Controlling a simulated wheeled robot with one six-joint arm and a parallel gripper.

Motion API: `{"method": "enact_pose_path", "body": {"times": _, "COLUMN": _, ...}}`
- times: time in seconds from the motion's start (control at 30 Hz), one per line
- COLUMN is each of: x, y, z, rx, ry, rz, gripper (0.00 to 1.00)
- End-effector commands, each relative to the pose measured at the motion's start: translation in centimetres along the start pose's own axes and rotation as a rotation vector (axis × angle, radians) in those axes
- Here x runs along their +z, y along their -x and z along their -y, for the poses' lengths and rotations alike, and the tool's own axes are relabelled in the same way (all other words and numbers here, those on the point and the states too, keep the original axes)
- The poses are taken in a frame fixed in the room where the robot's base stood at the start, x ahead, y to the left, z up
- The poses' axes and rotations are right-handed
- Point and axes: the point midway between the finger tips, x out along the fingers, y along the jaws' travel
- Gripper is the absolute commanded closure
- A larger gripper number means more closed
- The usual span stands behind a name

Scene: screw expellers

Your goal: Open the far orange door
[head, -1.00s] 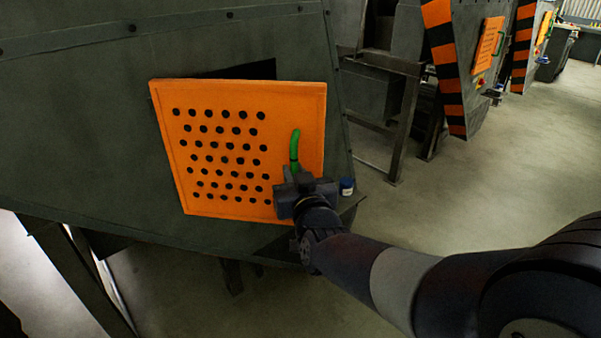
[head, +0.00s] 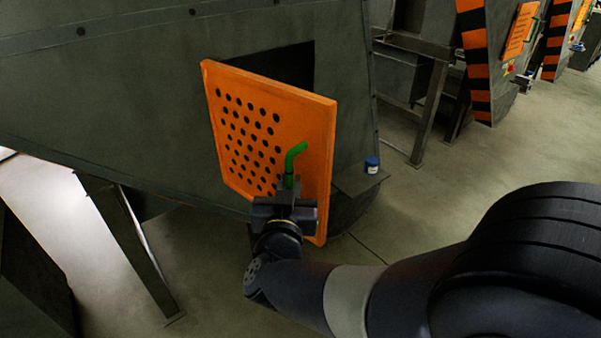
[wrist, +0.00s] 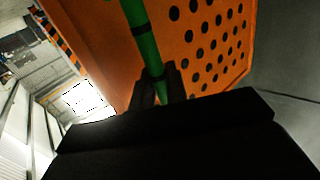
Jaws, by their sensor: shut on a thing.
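A perforated orange door (head: 312,165) stands swung out from the grey machine, hinged on its left side, with a dark opening showing behind its top. Its green handle (head: 295,157) is on the door's right part. My gripper (head: 289,186) is shut on the lower part of the handle. In the wrist view, the fingers (wrist: 159,86) close around the green bar (wrist: 139,32), with the orange door (wrist: 98,35) behind it. Another orange door (head: 519,30) is on a machine farther back at the upper right and looks closed.
The grey machine body (head: 110,120) fills the left. A small blue-and-white jar (head: 372,165) sits on a ledge right of the door. Metal frame legs (head: 430,110) stand behind. Open concrete floor (head: 425,210) lies to the right.

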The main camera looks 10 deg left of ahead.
Motion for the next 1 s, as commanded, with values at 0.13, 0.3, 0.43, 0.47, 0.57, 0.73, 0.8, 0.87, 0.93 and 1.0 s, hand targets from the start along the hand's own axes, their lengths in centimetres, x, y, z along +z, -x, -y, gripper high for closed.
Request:
{"method": "enact_pose_path", "body": {"times": 0.13, "x": -0.5, "y": 0.9, "z": 1.6, "rx": 0.047, "ry": 0.0, "rz": -0.004, "gripper": 1.0}}
{"method": "enact_pose_path", "body": {"times": 0.3, "x": -0.5, "y": 1.7, "z": 2.6, "rx": 0.096, "ry": 0.0, "rz": -0.006, "gripper": 1.0}}
{"method": "enact_pose_path", "body": {"times": 0.43, "x": -0.5, "y": 2.1, "z": 3.1, "rx": 0.122, "ry": -0.001, "rz": -0.007, "gripper": 1.0}}
{"method": "enact_pose_path", "body": {"times": 0.47, "x": -0.5, "y": 2.1, "z": 3.2, "rx": 0.126, "ry": -0.002, "rz": -0.007, "gripper": 1.0}}
{"method": "enact_pose_path", "body": {"times": 0.57, "x": -0.5, "y": 2.2, "z": 3.4, "rx": 0.136, "ry": -0.003, "rz": -0.009, "gripper": 1.0}}
{"method": "enact_pose_path", "body": {"times": 0.73, "x": -0.5, "y": 2.3, "z": 3.4, "rx": 0.14, "ry": -0.004, "rz": -0.009, "gripper": 1.0}}
{"method": "enact_pose_path", "body": {"times": 0.8, "x": -0.5, "y": 2.3, "z": 3.4, "rx": 0.14, "ry": -0.004, "rz": -0.01, "gripper": 1.0}}
{"method": "enact_pose_path", "body": {"times": 0.87, "x": -0.5, "y": 2.3, "z": 3.4, "rx": 0.14, "ry": -0.004, "rz": -0.01, "gripper": 1.0}}
{"method": "enact_pose_path", "body": {"times": 0.93, "x": -0.5, "y": 2.3, "z": 3.4, "rx": 0.14, "ry": -0.004, "rz": -0.01, "gripper": 1.0}}
{"method": "enact_pose_path", "body": {"times": 1.0, "x": -0.5, "y": 2.2, "z": 3.4, "rx": 0.14, "ry": -0.005, "rz": -0.01, "gripper": 0.84}}
